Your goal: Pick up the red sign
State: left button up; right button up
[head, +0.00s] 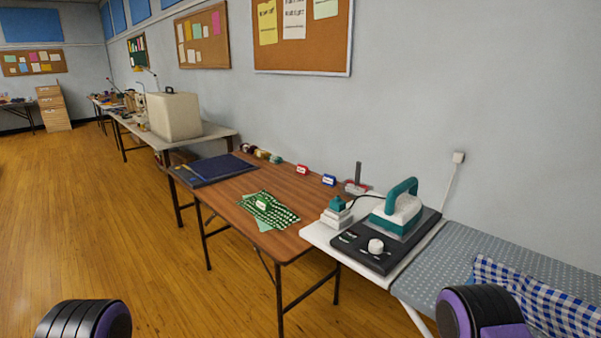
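The red sign (302,169) is a small block with a white label. It stands upright near the wall-side edge of the brown folding table (228,202). A similar blue sign (329,180) stands to its right, and a green sign (262,204) stands on green patterned cloth nearer the table's front. Nothing touches the red sign. Only dark, rounded parts of my arms show at the bottom left and bottom right. Neither gripper is in view.
A dark blue mat (215,168) lies on the table's left end. A teal-handled iron (400,208) stands on a dark base to the right, beside an ironing board (455,258). A beige machine cover (174,115) is on the farther table. The wooden floor at left is clear.

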aim_at(303, 170)
jog(key=u, duration=1.75)
jog(key=i, duration=3.8)
jog(key=z, duration=3.15)
